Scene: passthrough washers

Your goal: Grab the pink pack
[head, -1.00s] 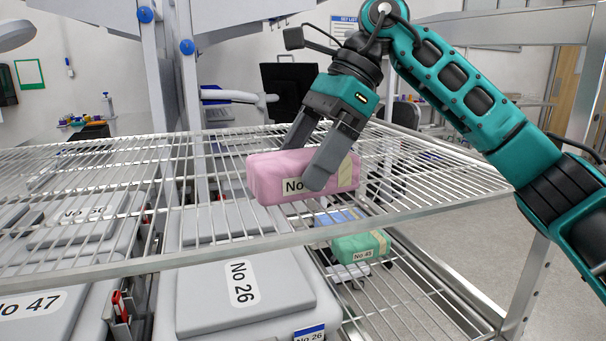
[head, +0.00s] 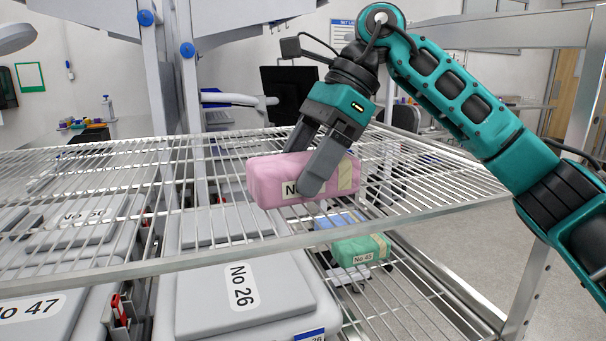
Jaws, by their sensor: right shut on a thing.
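The pink pack (head: 268,183) is a soft block with a "No" label and a beige strip near its right end. It is at the upper wire shelf (head: 110,268), near its right part. My right gripper (head: 308,186) reaches down from above and is shut on the pink pack, with one finger across its front face covering part of the label. The other finger is mostly hidden behind the pack. I cannot tell whether the pack still touches the shelf wires. My left gripper is not in view.
Below the shelf are grey cases, one labelled No 26 (head: 252,290), and a green pack (head: 358,252) labelled No 45 with a blue one behind it. A metal frame post (head: 528,285) stands at the right. The upper shelf's left part is clear.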

